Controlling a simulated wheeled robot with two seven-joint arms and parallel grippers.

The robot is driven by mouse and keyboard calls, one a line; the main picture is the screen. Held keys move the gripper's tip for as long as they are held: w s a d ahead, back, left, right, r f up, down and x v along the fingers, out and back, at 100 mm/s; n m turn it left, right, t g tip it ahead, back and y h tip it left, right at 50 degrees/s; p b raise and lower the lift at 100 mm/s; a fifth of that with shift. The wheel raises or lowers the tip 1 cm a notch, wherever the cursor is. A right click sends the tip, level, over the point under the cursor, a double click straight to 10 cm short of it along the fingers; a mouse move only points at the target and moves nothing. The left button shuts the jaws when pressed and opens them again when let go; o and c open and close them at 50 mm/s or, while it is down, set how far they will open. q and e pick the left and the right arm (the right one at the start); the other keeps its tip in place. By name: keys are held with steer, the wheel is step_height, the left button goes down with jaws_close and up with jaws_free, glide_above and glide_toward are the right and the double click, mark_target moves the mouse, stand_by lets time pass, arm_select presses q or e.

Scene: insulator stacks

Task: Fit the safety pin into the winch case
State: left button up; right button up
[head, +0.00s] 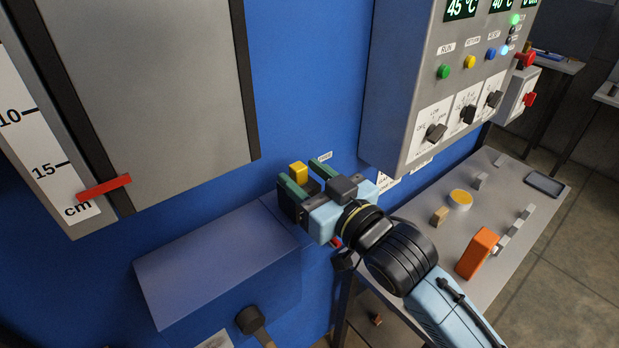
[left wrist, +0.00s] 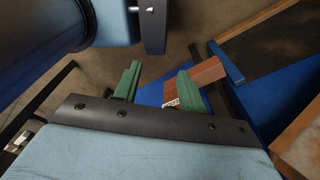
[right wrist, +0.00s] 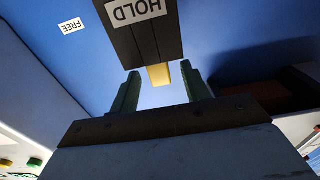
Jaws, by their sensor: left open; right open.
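My right gripper (head: 307,179) is open in front of the blue wall, beside the upper right end of the blue box (head: 215,260), which looks like the winch case. A small yellow piece (head: 299,172) shows by its fingers. In the right wrist view the yellow piece (right wrist: 159,76) sticks out below a black block labelled HOLD (right wrist: 140,25), between the open fingers; I cannot tell whether they touch it. My left gripper (left wrist: 158,72) is open; a reddish-brown block (left wrist: 197,82) lies by its right finger. I cannot make out for sure which piece is the safety pin.
A FREE label (right wrist: 71,26) is on the blue wall. A grey control cabinet (head: 410,120) overhangs on the right. A grey bench (head: 520,215) below it holds an orange block (head: 478,253) and small parts. A dark knobbed handle (head: 250,319) stands below the box.

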steer(key=v, duration=1.3)
steer(key=shift+s, duration=0.15)
steer(key=shift+d, duration=0.1)
